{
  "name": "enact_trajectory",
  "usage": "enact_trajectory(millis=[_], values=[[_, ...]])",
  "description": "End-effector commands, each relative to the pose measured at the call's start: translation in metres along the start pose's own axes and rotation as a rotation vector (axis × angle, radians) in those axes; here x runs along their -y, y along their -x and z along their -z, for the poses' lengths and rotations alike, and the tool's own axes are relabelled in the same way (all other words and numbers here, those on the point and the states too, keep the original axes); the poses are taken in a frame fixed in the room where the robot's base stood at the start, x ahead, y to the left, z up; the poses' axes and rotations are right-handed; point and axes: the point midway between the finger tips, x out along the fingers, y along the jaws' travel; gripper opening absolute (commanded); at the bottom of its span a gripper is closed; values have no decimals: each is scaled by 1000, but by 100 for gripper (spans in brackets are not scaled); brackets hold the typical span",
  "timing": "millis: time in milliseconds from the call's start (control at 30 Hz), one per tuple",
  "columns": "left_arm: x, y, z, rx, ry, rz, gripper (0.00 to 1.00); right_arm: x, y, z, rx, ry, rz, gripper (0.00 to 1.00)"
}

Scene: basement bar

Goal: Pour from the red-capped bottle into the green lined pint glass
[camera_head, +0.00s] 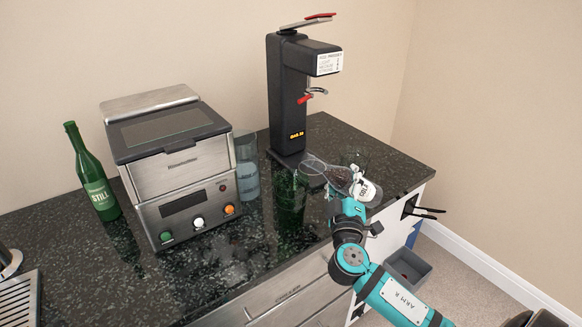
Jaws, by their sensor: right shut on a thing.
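My right gripper (347,200) reaches in from the lower right and is shut on a bottle (341,177). A dark green-tinted glass (290,203) stands upright on the counter, left of and below the bottle's clear end. I cannot make out lines on it, nor any liquid passing between them. Another greenish glass (354,156) stands behind the bottle, partly hidden. My left gripper is out of view.
A black dispenser (287,95) stands behind the bottle. A green bottle (94,175) stands farther left. The front of the black counter (215,270) is clear. A grey bin (408,268) is below.

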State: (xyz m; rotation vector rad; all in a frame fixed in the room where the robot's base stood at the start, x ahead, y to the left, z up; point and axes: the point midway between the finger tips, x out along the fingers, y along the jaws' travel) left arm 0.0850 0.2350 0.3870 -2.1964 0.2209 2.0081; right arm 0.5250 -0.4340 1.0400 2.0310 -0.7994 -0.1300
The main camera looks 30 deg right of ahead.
Motion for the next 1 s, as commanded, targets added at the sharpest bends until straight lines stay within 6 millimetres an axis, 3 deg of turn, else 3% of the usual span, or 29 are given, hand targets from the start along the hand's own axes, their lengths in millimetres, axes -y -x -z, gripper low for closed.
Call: enact_trajectory(millis=[500,1000], values=[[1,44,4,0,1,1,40,-22,-6,2,-72,264,-3,0],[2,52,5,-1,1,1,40,-26,-7,10,-93,346,-3,0]])
